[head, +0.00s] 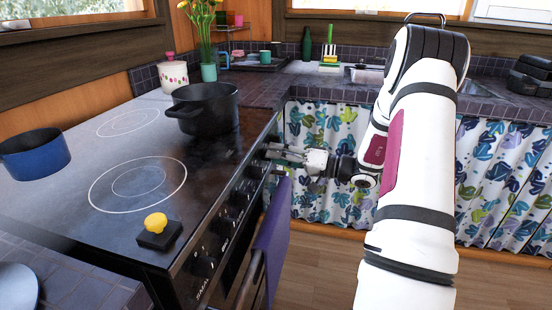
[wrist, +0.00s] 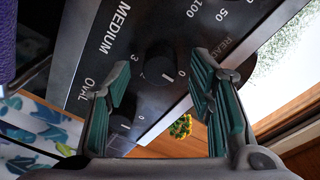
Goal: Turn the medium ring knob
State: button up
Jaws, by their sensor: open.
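The medium ring knob (wrist: 158,66) is a dark round knob on the stove's front panel, beside the "MEDIUM" label in the wrist view. My gripper (wrist: 160,80) is open, with one teal-padded finger on each side of that knob in the picture. I cannot tell whether either finger touches it. In the head view my gripper (head: 288,154) is at the far end of the front panel, and I cannot pick out the medium knob there. Another knob (wrist: 121,118), by the "OVAL" label, shows partly behind the left finger.
A purple towel (head: 273,235) hangs at the oven front, below my gripper. A black pot (head: 205,110) and a blue pan (head: 35,155) stand on the stovetop (head: 75,195). A yellow knob-like item on a black block (head: 157,230) is near its front corner. Open floor lies right of the stove.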

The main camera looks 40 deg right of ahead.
jog(key=shift+w+a, duration=0.25)
jog(key=shift+w, duration=0.15)
jog(key=shift+c, duration=0.4)
grip_shut()
